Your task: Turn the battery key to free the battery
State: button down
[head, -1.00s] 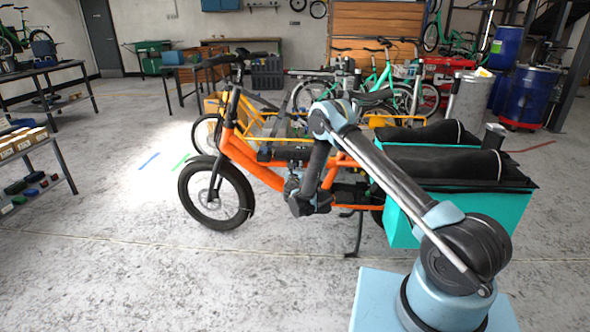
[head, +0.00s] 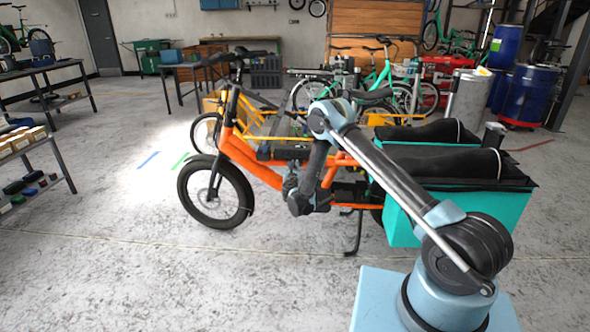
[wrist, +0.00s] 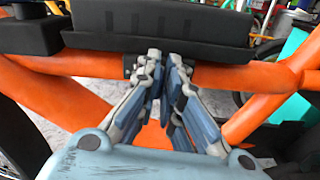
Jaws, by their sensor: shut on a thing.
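The orange cargo bike (head: 262,172) stands upright in front of me. Its black battery (head: 285,150) sits along the frame; in the wrist view the black battery case (wrist: 155,32) spans the top, above an orange tube. My gripper (wrist: 164,62) is just below the case's lower edge, at the orange tube, with its fingertips close together. They are shut on the battery key, which the fingers hide almost wholly. I cannot tell how far the key is turned.
Teal cargo boxes (head: 513,212) with black covers are at the bike's rear, right beside my arm. A kickstand (head: 355,235) reaches the floor. Other bikes (head: 385,75) stand close behind. The concrete floor (head: 120,260) at front left is clear.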

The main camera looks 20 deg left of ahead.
jog(key=shift+w+d+f+m, duration=0.1)
jog(key=shift+d+f+m, duration=0.1)
jog(key=shift+m, duration=2.55)
jog(key=shift+s+d+f+m, duration=0.1)
jog(key=shift+d+m, duration=0.1)
jog(key=shift+m, duration=2.5)
jog(key=shift+w+d+f+m, duration=0.1)
jog(key=shift+d+f+m, duration=0.1)
jog(key=shift+m, duration=2.55)
jog(key=c, duration=1.8)
grip_release()
jog(key=shift+o, duration=0.2)
jog(key=shift+a+r, duration=0.1)
jog(key=shift+r, duration=0.05)
